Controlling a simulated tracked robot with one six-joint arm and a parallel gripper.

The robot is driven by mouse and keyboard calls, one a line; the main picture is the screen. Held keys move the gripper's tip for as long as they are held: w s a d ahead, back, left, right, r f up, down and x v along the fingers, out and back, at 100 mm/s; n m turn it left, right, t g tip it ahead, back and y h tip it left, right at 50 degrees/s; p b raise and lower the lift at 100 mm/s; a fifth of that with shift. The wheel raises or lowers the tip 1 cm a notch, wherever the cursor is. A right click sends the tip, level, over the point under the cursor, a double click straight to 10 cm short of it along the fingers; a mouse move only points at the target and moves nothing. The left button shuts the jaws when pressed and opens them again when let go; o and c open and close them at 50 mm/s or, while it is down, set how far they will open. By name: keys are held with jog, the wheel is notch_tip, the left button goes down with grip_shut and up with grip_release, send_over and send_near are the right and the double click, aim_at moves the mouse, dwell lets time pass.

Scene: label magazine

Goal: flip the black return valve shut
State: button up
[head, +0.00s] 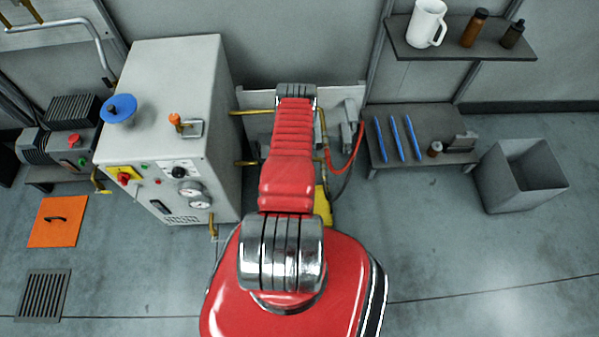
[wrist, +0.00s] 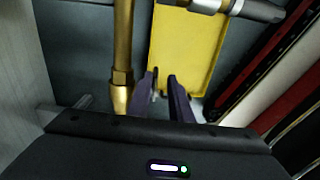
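I cannot make out a black return valve in either view; my red arm covers much of the pipework in the head view. My gripper (wrist: 163,78) shows in the wrist view with two dark purple fingers, a narrow gap between them and yellow visible through it. I see nothing clearly held. A brass pipe (wrist: 123,45) with a hex fitting runs just left of the fingers. My gripper is hidden in the head view.
A yellow tray (wrist: 185,45) lies beyond the fingers, with a metal pipe (wrist: 235,8) across its top. The grey cabinet (head: 165,80) stands left of my arm, with brass pipes (head: 252,113) leaving its side. A red cable (head: 345,165) hangs right of my arm.

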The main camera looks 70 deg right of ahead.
jog(key=shift+s+d+r, duration=0.1)
jog(key=shift+d+r, duration=0.05)
jog(key=shift+r, duration=0.95)
jog(key=shift+s+d+r, duration=0.1)
jog(key=shift+d+r, duration=0.05)
jog(key=shift+r, duration=0.95)
